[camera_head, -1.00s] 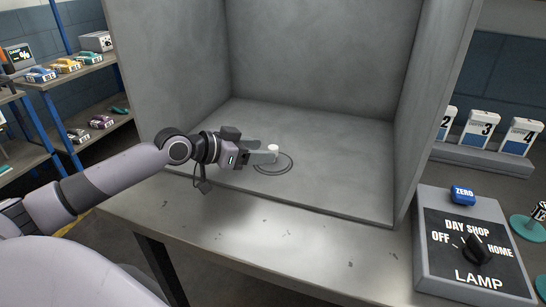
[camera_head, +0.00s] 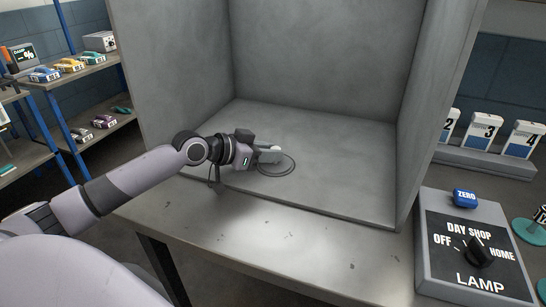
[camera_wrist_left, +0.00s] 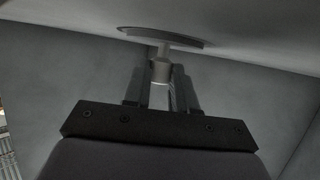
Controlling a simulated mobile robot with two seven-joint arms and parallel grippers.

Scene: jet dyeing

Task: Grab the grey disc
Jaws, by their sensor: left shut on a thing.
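The grey disc (camera_head: 285,168) lies flat on the floor of the grey booth and shows as a thin round outline. A short pale knob (camera_wrist_left: 160,70) stands up from it; in the wrist view its stem meets the disc (camera_wrist_left: 135,33). My left gripper (camera_head: 272,154) reaches in from the left, low over the disc. In the left wrist view its two fingers (camera_wrist_left: 160,92) sit on either side of the knob, shut on it. The gripper hides part of the disc in the head view. My right gripper is not in view.
The booth's side walls (camera_head: 425,110) and back wall (camera_head: 320,50) enclose the disc; the front is open. A lamp control box (camera_head: 470,225) with a blue ZERO button stands on the bench at right. Numbered white cards (camera_head: 483,130) stand behind it. Shelves (camera_head: 75,75) are at far left.

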